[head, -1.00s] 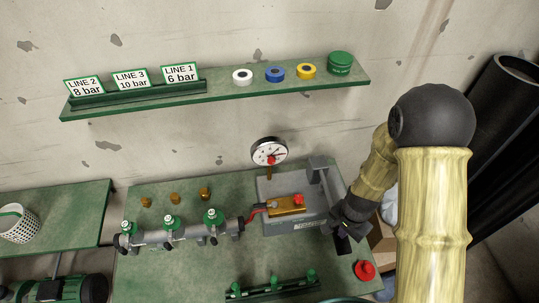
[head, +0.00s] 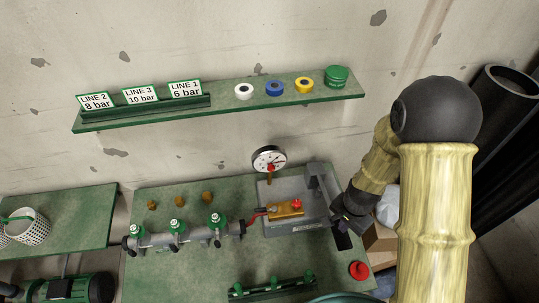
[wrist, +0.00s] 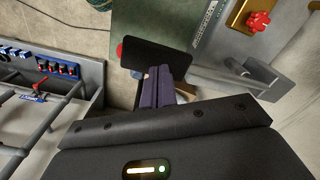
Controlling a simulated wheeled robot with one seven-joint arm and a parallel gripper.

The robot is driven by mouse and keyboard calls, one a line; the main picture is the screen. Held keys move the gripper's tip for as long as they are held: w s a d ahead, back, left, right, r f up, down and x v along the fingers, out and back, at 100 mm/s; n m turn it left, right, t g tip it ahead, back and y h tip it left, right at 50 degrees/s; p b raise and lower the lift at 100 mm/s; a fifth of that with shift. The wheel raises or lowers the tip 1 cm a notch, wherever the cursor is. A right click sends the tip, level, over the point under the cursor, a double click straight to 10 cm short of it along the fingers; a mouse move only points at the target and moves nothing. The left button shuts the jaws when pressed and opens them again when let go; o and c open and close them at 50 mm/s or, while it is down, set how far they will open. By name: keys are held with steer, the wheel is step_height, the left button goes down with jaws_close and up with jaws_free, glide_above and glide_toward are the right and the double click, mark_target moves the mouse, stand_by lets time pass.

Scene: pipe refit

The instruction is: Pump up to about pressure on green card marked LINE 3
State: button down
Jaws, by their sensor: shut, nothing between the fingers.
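The LINE 3 card (head: 141,95) reads 10 bar and stands in the shelf rack between the LINE 2 and LINE 1 cards. The round white pressure gauge (head: 269,159) stands behind the grey test pump (head: 290,229); its needle reading is too small to tell. The pump has a brass block (head: 287,209) with a red knob (head: 296,203), which also shows in the wrist view (wrist: 258,21). The grey pump lever (head: 324,190) is at the pump's right side. My gripper (head: 343,240) is shut and empty, beside the pump's right front corner. Its dark fingers show in the wrist view (wrist: 157,86).
A pipe manifold (head: 175,238) with green-capped valves lies left of the pump, joined by a red hose. A red button (head: 359,270) is at the bench's right front. A green rack (head: 273,288) lies in front. A cardboard box (head: 380,238) stands right of the bench.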

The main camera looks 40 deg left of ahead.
stand_by(0.4)
step_height(320, 180, down, 9)
steer(key=b, duration=0.7)
step_height(320, 180, up, 9)
steer(key=p, duration=0.7)
steer(key=shift+f, duration=0.15)
step_height(320, 180, down, 8)
steer(key=b, duration=0.6)
step_height(320, 180, up, 8)
steer(key=p, duration=0.7)
steer(key=shift+r, duration=0.2)
steer(key=shift+f, duration=0.1)
